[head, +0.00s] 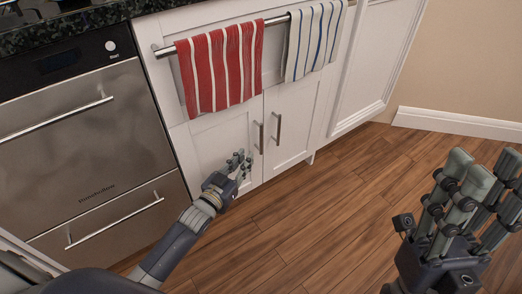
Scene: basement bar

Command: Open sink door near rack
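The white sink cabinet under the towel rack has two closed doors. The left door (220,137) has an upright metal handle (261,138) at its right edge. The right door (298,110) has a matching handle (278,129) at its left edge. My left gripper (241,160) is in front of the lower left door, below and left of that door's handle. Its fingers look extended and apart, with nothing between them; contact with the door cannot be told. My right gripper (482,175) is open and empty at the lower right, away from the cabinet.
A metal towel rack (276,19) above the doors holds a red striped towel (220,66) and a white-and-blue striped towel (314,40). A steel dishwasher (85,130) with bar handles stands on the left. The wooden floor (320,215) before the doors is clear.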

